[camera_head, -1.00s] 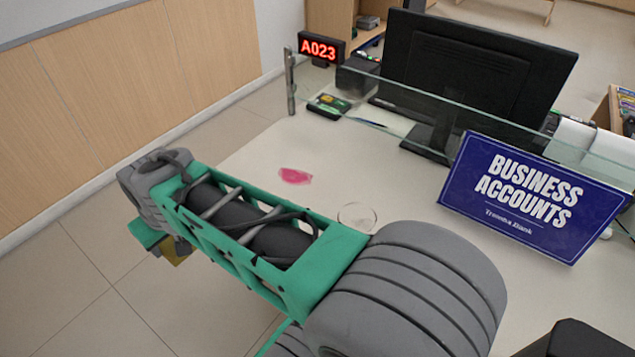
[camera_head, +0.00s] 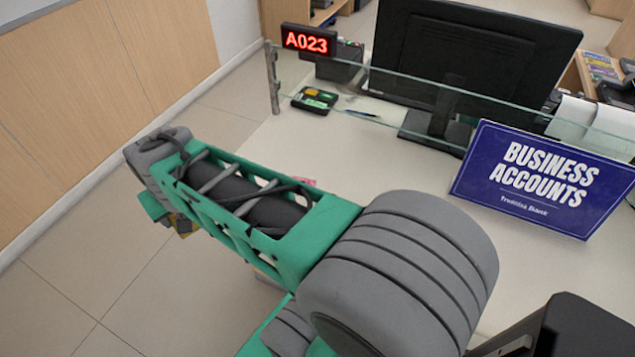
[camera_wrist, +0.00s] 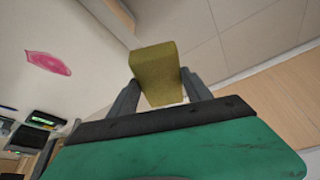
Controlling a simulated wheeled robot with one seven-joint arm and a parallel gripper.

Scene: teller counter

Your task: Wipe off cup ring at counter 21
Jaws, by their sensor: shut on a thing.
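My gripper (camera_wrist: 159,78) is shut on a yellow-olive sponge (camera_wrist: 157,62), with a grey finger on either side of it. In the head view only a small bit of the sponge (camera_head: 184,224) shows beyond my arm, out over the floor to the left of the counter (camera_head: 385,168). The cup ring is hidden in both current views; a faint round ring showed on the counter earlier, where my arm now blocks the sight. A pink stain (camera_wrist: 48,63) lies on the counter in the wrist view, and its edge (camera_head: 305,181) just shows behind my arm in the head view.
A glass screen (camera_head: 400,94) runs along the counter, with a monitor (camera_head: 470,55) behind it. A blue "Business Accounts" sign (camera_head: 540,178) stands at right. A red A023 display (camera_head: 308,40) is at the back left. Open floor (camera_head: 90,250) lies left of the counter.

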